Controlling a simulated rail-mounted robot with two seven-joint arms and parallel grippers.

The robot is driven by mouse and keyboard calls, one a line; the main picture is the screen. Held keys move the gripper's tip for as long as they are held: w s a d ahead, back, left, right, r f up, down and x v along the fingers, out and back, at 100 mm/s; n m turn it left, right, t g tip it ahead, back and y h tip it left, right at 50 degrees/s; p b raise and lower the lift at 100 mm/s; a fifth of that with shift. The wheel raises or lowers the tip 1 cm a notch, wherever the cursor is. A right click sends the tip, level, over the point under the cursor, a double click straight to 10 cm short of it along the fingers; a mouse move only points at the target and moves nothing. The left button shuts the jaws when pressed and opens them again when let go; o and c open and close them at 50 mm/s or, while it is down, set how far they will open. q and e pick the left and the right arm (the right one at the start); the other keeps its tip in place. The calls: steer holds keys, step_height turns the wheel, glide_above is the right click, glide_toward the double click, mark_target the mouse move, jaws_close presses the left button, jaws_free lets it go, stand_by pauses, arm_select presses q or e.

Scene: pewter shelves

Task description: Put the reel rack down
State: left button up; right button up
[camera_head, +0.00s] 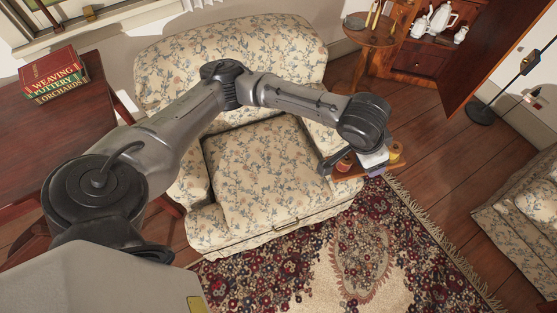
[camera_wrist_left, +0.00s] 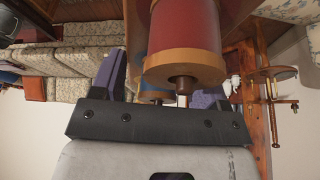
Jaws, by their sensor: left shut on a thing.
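The reel rack (camera_head: 350,174) is a wooden piece carrying reels, among them a reddish one at its left and a yellow-orange one at its right. It shows beside the armchair's right front, over the floor and rug edge; I cannot tell whether anything supports it from below. My left gripper (camera_head: 377,171) is shut on the rack, and my wrist hides part of it. In the left wrist view, a large red reel (camera_wrist_left: 186,35) with wooden ends stands in front of the purple fingers of my left gripper (camera_wrist_left: 160,90). My right gripper is out of view.
A floral armchair (camera_head: 262,170) fills the middle. A patterned rug (camera_head: 330,262) lies in front. A round side table (camera_head: 368,32) and a cabinet (camera_head: 425,62) with white pots stand behind right. A sofa (camera_head: 515,235) is at right. Books (camera_head: 55,77) lie on a table at left.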

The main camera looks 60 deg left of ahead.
arm_select(q)
steer(key=a+f+m+h+b, duration=0.1)
steer(key=a+f+m+b, duration=0.15)
steer(key=f, duration=0.65)
steer(key=a+f+m+h+b, duration=0.1)
steer(key=a+f+m+b, duration=0.15)
steer(key=f, duration=0.65)
steer(key=m+g+b, duration=0.2)
steer(key=b, duration=0.5)
glide_above(277, 188)
steer(key=f, duration=2.1)
steer(key=shift+s+a+f, duration=0.15)
steer(key=shift+s, duration=0.1)
steer(key=shift+s+a+f+t+h, duration=0.25)
steer(key=shift+s+a+t+h, duration=0.05)
step_height(277, 188, down, 4)
steer(key=shift+r+b, duration=0.1)
steer(key=shift+b, duration=1.05)
